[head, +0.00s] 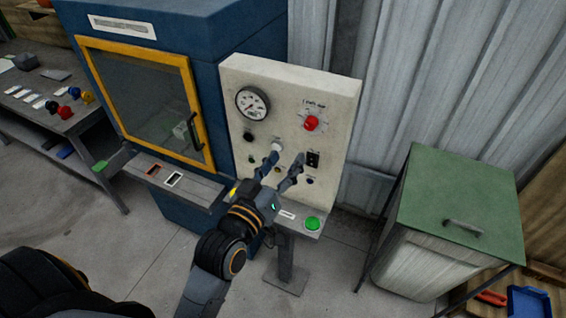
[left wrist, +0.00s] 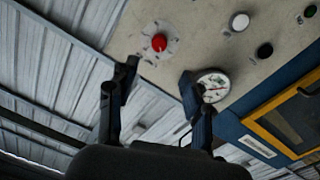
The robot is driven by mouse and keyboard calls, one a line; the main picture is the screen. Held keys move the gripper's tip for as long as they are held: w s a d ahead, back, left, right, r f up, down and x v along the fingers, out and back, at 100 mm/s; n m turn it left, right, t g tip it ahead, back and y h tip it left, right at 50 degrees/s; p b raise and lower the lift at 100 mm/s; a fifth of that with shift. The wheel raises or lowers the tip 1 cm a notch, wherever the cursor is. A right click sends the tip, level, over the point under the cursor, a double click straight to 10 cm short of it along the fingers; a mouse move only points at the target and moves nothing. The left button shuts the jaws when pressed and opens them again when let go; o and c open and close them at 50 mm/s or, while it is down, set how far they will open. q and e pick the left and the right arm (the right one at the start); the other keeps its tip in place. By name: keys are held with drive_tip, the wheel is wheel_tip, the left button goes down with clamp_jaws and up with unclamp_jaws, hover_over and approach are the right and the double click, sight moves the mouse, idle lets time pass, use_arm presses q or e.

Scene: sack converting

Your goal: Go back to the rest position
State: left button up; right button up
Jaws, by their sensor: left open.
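My left gripper (head: 283,165) is open and empty in the head view. Its two fingers are spread in front of the lower part of a beige control panel (head: 300,84). I cannot tell whether a fingertip touches the panel. In the left wrist view the open fingers (left wrist: 158,88) show dark, with the panel (left wrist: 190,30), its red knob (left wrist: 159,42) and its gauge (left wrist: 214,87) beyond them. My right gripper is in neither view.
A blue cabinet with a yellow-framed door (head: 145,95) stands left of the panel. A ledge below carries a green button (head: 312,223). A green-lidded bin (head: 458,200) stands to the right. A grey bench (head: 55,115) with coloured pieces is at the far left. Floor shows between them.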

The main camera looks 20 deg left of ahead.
use_arm(q)
drive_tip(key=shift+s, duration=0.1)
idle(0.4)
wheel_tip(320, 180, down, 26)
drive_tip(key=d+m+g+b, duration=0.2)
drive_tip(key=d+g+b, duration=0.1)
drive_tip(key=g+b, duration=0.2)
drive_tip(key=s+f+m+g+b, duration=0.15)
drive_tip(key=s+f, duration=0.25)
drive_tip(key=f, duration=0.8)
drive_tip(key=s+f+n+g+b, duration=0.1)
drive_tip(key=s+f+g+b, duration=0.2)
drive_tip(key=f, duration=0.9)
drive_tip(key=s+a+f+m+g+b, duration=0.2)
drive_tip(key=s+a+f+g+b, duration=0.15)
drive_tip(key=s+f, duration=1.45)
drive_tip(key=s+a+f+g, duration=0.2)
drive_tip(key=s+f, duration=0.2)
drive_tip(key=s, duration=0.3)
drive_tip(key=s+a+f+g+y+b, duration=0.1)
drive_tip(key=s+a+f+g, duration=0.1)
drive_tip(key=s+f, duration=0.3)
drive_tip(key=shift+s+a+f+m, duration=0.25)
drive_tip(key=shift+s+a+m, duration=0.2)
drive_tip(key=shift+s, duration=0.55)
